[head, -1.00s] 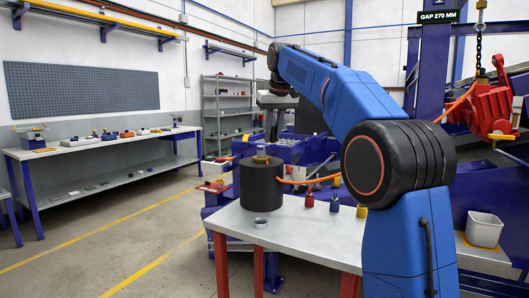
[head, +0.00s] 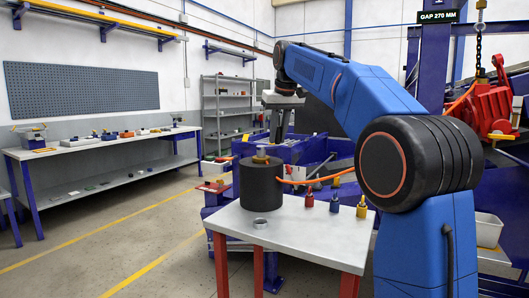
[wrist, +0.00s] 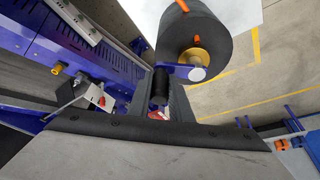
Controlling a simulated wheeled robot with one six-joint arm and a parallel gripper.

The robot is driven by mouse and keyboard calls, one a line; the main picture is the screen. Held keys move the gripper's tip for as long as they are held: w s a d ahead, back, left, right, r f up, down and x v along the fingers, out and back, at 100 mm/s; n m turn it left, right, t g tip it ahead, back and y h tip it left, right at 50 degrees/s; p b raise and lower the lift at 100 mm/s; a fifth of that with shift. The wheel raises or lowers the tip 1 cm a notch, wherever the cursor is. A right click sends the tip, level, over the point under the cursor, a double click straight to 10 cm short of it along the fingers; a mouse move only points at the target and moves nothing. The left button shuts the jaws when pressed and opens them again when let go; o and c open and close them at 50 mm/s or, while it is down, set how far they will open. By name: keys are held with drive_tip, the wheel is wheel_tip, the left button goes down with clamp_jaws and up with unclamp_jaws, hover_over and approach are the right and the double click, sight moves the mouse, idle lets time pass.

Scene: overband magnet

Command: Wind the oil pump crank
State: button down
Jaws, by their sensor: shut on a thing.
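The oil pump crank shows in the wrist view as a short blue arm (wrist: 178,69) with a pale round hub (wrist: 198,73) at its right end and a black upright grip (wrist: 160,86) at its left end. My gripper (wrist: 165,92) is shut on this black grip, with a dark finger beside it. In the head view my gripper (head: 279,138) points down behind the black drum. The crank cannot be made out there, and the contact is hidden.
A black drum (head: 261,188) with a brass fitting stands on the grey table (head: 300,234). An orange hose runs right from it. A blue machine frame (wrist: 110,66) lies left in the wrist view.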

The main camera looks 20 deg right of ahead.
drive_tip(key=shift+s, duration=0.75)
drive_tip(key=shift+s+a, duration=0.25)
drive_tip(key=shift+s, duration=0.65)
drive_tip(key=shift+s+a, duration=0.1)
drive_tip(key=shift+s+a+r, duration=0.1)
drive_tip(key=shift+s+a, duration=0.25)
drive_tip(key=shift+s, duration=0.1)
drive_tip(key=c, duration=1.4)
unclamp_jaws()
drive_tip(key=shift+w, duration=0.1)
drive_tip(key=shift+c, duration=0.2)
